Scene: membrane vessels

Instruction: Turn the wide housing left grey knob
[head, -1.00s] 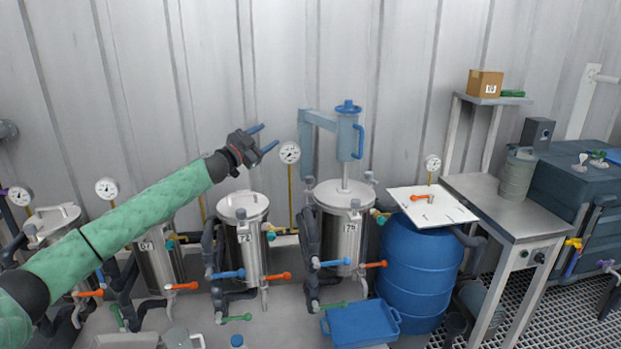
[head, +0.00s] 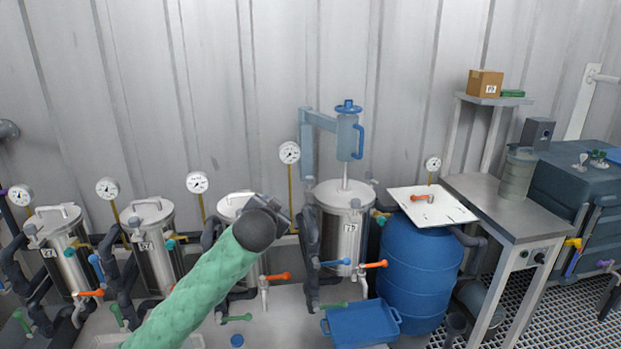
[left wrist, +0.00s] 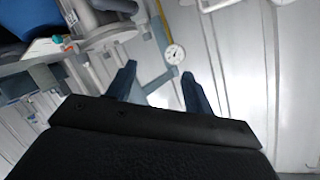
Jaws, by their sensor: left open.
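The wide steel housing labelled 75 (head: 345,228) stands right of centre in the head view under a blue stirrer. I take it as the task's housing, though I cannot be sure. Small grey knobs sit around its lid, one at the front right (head: 355,204) and one at the left edge (head: 309,182). My left gripper (head: 282,210) is just left of this housing, over the neighbouring vessel's lid. Its fingers are mostly hidden behind my wrist there. In the left wrist view my left gripper (left wrist: 159,70) is open, with nothing between its fingers. My right gripper is not in view.
Pressure gauges on yellow stems (head: 289,152) rise behind the vessels. The blue stirrer (head: 348,138) stands above the housing. A blue barrel (head: 415,275) with a white board (head: 445,208) is to the right. A blue tray (head: 362,322) lies in front. A corrugated wall is behind.

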